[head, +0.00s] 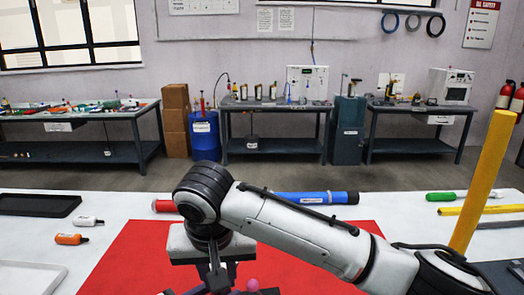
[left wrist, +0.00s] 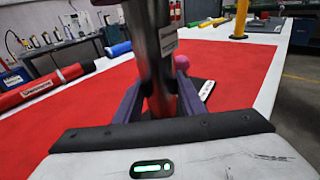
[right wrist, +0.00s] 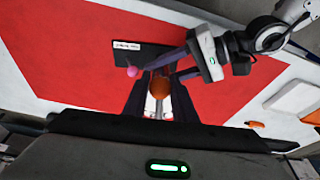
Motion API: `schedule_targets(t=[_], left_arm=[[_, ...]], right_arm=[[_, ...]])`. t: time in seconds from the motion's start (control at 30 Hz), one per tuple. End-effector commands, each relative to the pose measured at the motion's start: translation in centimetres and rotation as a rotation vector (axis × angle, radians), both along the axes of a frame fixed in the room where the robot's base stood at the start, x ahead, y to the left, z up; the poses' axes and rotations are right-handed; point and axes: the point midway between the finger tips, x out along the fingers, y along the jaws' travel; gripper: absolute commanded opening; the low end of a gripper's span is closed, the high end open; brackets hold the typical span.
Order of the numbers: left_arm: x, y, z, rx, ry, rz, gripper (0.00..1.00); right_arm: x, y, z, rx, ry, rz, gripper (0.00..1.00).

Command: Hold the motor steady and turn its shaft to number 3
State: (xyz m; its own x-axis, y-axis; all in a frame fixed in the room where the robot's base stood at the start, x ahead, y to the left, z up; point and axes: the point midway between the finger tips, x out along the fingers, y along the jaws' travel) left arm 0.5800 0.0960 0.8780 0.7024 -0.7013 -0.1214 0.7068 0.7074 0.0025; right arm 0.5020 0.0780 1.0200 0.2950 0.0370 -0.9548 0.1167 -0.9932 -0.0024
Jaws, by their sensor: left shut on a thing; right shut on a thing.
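The motor (left wrist: 150,45) is a tall grey metal cylinder with a small label, upright in the left wrist view. My left gripper (left wrist: 158,100) is shut on its lower part, one dark purple finger on each side. My right gripper (right wrist: 158,92) comes down from above and is shut on the top end, where a round orange-brown surface, apparently the shaft end (right wrist: 160,87), shows between its fingers. A pink ball (right wrist: 132,71) stands beside the motor; it also shows in the head view (head: 252,285). No number is readable. My right arm hides much in the head view.
A dark plate with a white label (right wrist: 150,54) lies by the motor on the red mat (head: 130,262). Red and blue tubes (head: 318,198) lie behind. A yellow post (head: 483,180) stands at right. Black (head: 38,205) and white (head: 28,278) trays and small bottles are at left.

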Motion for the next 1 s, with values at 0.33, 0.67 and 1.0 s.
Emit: schedule_targets(t=[0.33, 0.67, 1.0], left_arm=[[0.0, -0.3, 0.3, -0.008, -0.002, -0.004, 0.08], [0.0, -0.3, 0.3, -0.009, -0.001, -0.004, 0.08], [0.0, -0.3, 0.3, -0.010, -0.001, -0.004, 0.08]], right_arm=[[-0.3, 0.7, -0.5, -0.005, 0.009, -0.111, 0.03], [-0.4, 1.5, -0.6, -0.005, 0.011, -0.184, 0.03], [-0.3, 1.8, -0.6, -0.005, 0.009, -0.250, 0.03]])
